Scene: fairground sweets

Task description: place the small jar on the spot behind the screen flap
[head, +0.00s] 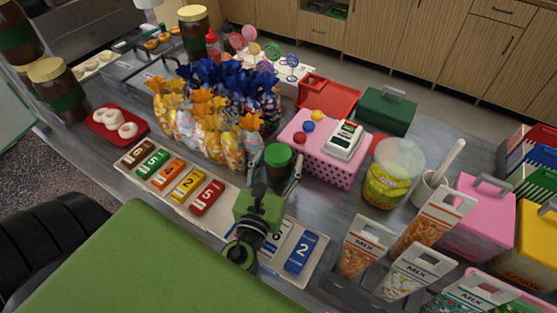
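A small dark jar with a green lid (278,154) stands upright near the middle of the head view, in front of the pink dotted box. My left gripper (277,171) reaches toward it from the near side. Its two fingers are spread, one on each side of the jar, with a small gap at the lid. The jar's lower part is hidden by the gripper, so I cannot tell what its base rests on. I cannot make out a screen flap or a marked spot. My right gripper is out of view.
Bagged sweets with blue and orange bows (215,115) crowd the left. Coloured number tiles (188,184) lie on a pale board in front. The pink dotted box (328,165) stands behind the jar, with a yellow-green tub (392,180) and MIX cartons (415,272) to the right.

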